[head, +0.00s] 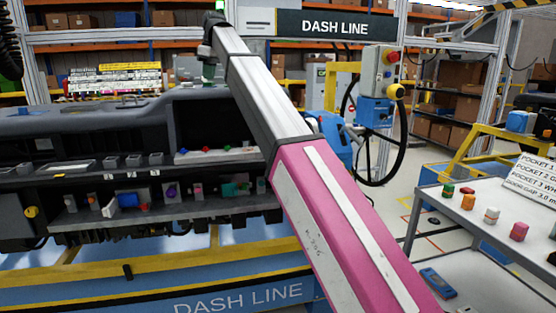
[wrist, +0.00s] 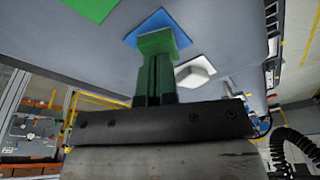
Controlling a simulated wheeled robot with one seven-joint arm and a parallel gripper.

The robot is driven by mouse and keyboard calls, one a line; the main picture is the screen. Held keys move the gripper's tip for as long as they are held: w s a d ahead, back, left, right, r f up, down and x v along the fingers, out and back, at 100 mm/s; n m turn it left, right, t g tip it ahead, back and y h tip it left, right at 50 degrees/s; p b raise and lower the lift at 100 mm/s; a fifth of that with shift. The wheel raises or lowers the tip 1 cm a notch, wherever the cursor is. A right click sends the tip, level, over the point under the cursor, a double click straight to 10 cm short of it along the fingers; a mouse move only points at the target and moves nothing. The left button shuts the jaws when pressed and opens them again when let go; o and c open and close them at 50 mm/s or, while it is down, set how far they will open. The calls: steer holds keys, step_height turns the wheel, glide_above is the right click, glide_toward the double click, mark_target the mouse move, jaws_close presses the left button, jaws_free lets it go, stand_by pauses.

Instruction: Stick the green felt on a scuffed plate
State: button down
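In the wrist view my gripper (wrist: 155,60) has its dark fingers close together, with a green felt block (wrist: 156,43) at their tips. The felt lies against, or right in front of, a blue square plate (wrist: 130,38) on a grey surface; whether it touches cannot be told. A white plate (wrist: 195,71) is right of the fingers, and a green flat patch (wrist: 92,8) is at the upper left. Scuffs cannot be made out on any of them. In the head view my arm reaches to the upper left over the dashboard module (head: 110,118), and its fingertips are not clear.
The module's front shelf (head: 165,215) holds several small coloured parts, including a blue cylinder (head: 127,200). A white table (head: 455,214) at right carries several small blocks and a sign (head: 533,180). A control post with a red button (head: 391,57) stands behind my arm.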

steer(key=shift+f, duration=0.45)
stand_by(0.6)
step_height(320, 180, up, 8)
stand_by(0.9)
